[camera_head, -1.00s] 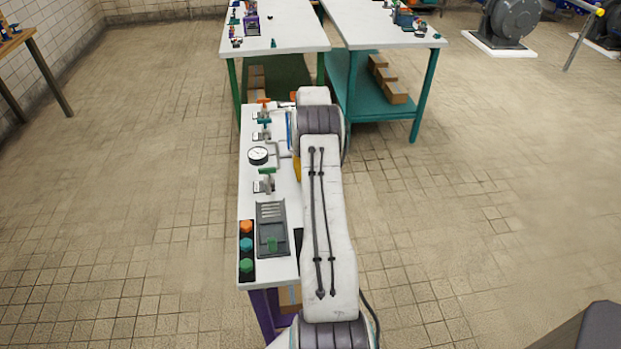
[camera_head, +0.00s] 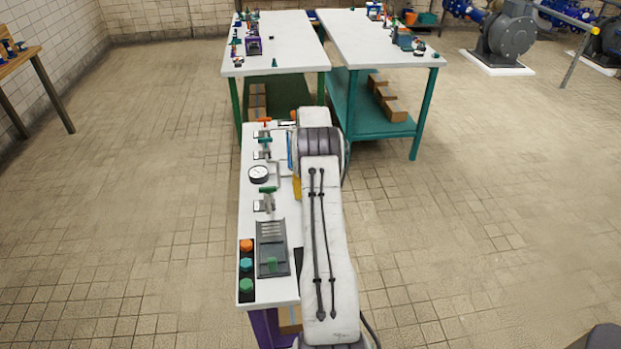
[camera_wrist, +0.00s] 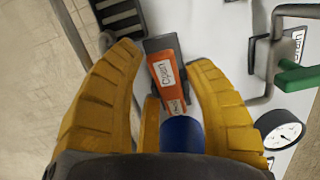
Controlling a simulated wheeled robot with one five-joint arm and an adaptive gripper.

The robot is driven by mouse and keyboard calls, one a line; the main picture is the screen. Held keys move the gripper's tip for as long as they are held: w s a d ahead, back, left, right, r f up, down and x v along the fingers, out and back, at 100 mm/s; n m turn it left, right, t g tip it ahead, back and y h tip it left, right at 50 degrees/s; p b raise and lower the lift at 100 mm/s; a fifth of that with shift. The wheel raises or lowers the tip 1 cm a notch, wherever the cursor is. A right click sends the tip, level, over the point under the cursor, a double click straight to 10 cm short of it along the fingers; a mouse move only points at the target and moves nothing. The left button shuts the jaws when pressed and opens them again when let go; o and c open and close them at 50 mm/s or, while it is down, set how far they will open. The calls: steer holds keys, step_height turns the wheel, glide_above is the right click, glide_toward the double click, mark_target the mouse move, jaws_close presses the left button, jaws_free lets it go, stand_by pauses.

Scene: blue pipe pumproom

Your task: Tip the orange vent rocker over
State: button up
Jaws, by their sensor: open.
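In the wrist view the orange vent rocker (camera_wrist: 166,76) with a white label lies between the two yellow fingers of my gripper (camera_wrist: 165,62). It sits in a dark grey housing (camera_wrist: 158,44) on the white panel top. The fingers are apart, one on each side of the rocker; I cannot tell whether either touches it. A blue cylinder (camera_wrist: 181,133) shows between the fingers, nearer the palm. In the head view my arm hides the rocker, and only a bit of a yellow finger (camera_head: 296,188) shows at the bench's right side.
In the wrist view a grey pipe and green handle (camera_wrist: 297,77) stand right of the fingers. Floor is clear both sides.

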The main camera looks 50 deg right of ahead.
step_height(320, 180, up, 11)
steer(key=w+d, duration=0.1)
stand_by(0.5)
steer(key=shift+r, duration=0.1)
stand_by(0.7)
steer(key=a+r+n+t+h, duration=0.1)
steer(key=a+r+n, duration=0.1)
steer(key=a+r, duration=0.75)
steer(key=a+r+n+t+h, duration=0.15)
steer(key=a+r, duration=0.45)
steer(key=a, duration=0.7)
steer(key=s+a+f+n+t, duration=0.1)
steer(key=s+a+f+n, duration=0.1)
steer(key=s+a, duration=0.6)
steer(key=s+a+f+n+t+y, duration=0.1)
steer(key=s+a+f+n, duration=0.1)
steer(key=s+a, duration=0.6)
steer(key=s, duration=0.5)
steer(key=shift+f, duration=0.3)
steer(key=shift+n+t, duration=0.25)
